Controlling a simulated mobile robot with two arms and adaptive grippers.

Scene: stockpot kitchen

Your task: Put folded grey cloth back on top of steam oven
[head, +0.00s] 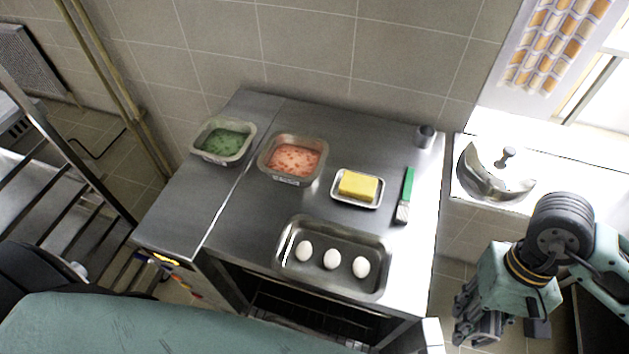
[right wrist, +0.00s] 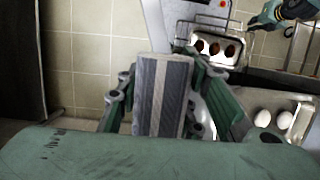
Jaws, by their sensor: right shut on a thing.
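My right gripper (head: 478,330) is low at the right of the head view, beyond the steel counter's right end. In the right wrist view (right wrist: 160,100) it is shut on the folded grey cloth (right wrist: 146,98), a flat grey bundle with a paler lengthwise stripe. The cloth does not show clearly in the head view. A teal gripper-like part (right wrist: 268,17), perhaps my left gripper, shows small at the top right of the wrist view; its jaws are unclear. I cannot make out the steam oven for certain.
The steel counter (head: 230,262) holds a green-filled pan (head: 224,141), a pink-filled pan (head: 292,158), butter on a dish (head: 358,187), a green-handled brush (head: 405,195), a metal cup (head: 424,137) and a tray of three eggs (head: 290,272).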

